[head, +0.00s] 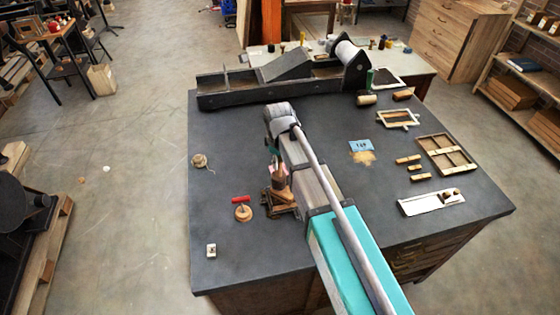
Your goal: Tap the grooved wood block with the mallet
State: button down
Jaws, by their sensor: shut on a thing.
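My gripper (273,166) hangs below the end of my arm over the middle left of the dark table. It is shut on a brown wooden thing (279,180), which looks like the mallet; my arm partly covers it. Directly below is a brown wooden piece with a frame-like base (283,208). I cannot tell whether the held thing touches it. The grooves of the wood block are too small to make out, so I cannot tell for sure which piece it is.
The dark table (225,250) has a long black press (240,93) across its back. A red-handled tool (242,210), twine ball (200,161) and small white block (211,250) lie left. Wooden pieces (416,167), a wooden frame (446,155) and white tray (418,205) lie right.

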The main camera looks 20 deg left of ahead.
jog(key=shift+r+p, duration=0.6)
jog(key=shift+r, duration=0.3)
jog(key=shift+s+d+f+b, duration=0.15)
jog(key=shift+d, duration=0.5)
jog(key=shift+s+d+f+b, duration=0.1)
jog(key=shift+s+d, duration=0.05)
jog(key=shift+d, duration=0.55)
jog(key=shift+s+d+f+b, duration=0.15)
jog(key=shift+d, duration=0.5)
jog(key=shift+f, duration=0.1)
jog(key=shift+r+p, duration=0.35)
jog(key=shift+r, duration=0.1)
